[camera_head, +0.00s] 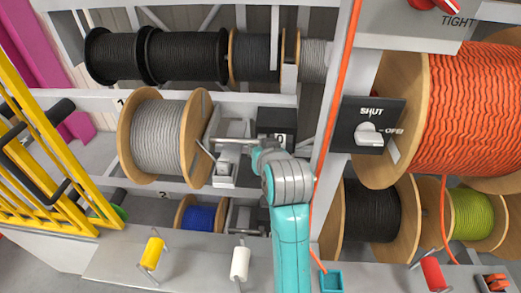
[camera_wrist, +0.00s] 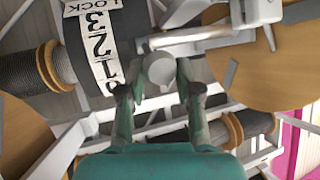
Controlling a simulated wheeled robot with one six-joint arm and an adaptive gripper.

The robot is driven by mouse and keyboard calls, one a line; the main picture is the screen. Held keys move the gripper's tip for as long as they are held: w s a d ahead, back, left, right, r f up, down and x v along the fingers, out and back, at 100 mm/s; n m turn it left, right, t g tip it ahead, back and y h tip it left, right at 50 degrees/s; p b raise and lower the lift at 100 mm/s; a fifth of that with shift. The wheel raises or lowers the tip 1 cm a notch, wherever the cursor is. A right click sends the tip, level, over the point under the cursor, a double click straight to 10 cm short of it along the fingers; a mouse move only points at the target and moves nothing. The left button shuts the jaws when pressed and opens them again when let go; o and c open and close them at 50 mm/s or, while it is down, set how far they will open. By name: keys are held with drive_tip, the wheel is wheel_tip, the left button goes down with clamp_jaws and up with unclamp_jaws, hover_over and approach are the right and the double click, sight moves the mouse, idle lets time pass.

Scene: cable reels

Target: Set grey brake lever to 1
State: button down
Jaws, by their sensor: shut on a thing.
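The grey brake lever (camera_wrist: 158,68) shows in the wrist view as a pale grey rounded knob on an arm that runs off to the right. My gripper (camera_wrist: 158,82) is shut on the knob, one finger on each side. A dark scale drum with a white number strip (camera_wrist: 100,48) stands just left of the knob. It reads LOCK, 3, 2, 1 and a partly cut-off 0. The knob sits beside the lower numbers, around 1; the exact setting is unclear. In the head view my gripper (camera_head: 260,157) is at the lever mechanism, and my wrist hides most of the contact.
The grey cable reel (camera_head: 158,137) is left of the lever. A blue reel (camera_head: 200,217) sits below it. A grey upright post with an orange cable (camera_head: 335,90) and a SHUT/OPEN switch (camera_head: 369,134) are close on the right. Yellow railings (camera_head: 45,150) stand at far left.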

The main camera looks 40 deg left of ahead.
drive_tip(key=shift+r, duration=0.15)
drive_tip(key=c, duration=0.8)
unclamp_jaws()
drive_tip(key=shift+d, duration=0.1)
drive_tip(key=v, duration=1.1)
drive_tip(key=shift+s+d+r, duration=0.1)
drive_tip(key=shift+s+d, duration=0.15)
drive_tip(key=shift+s, duration=0.1)
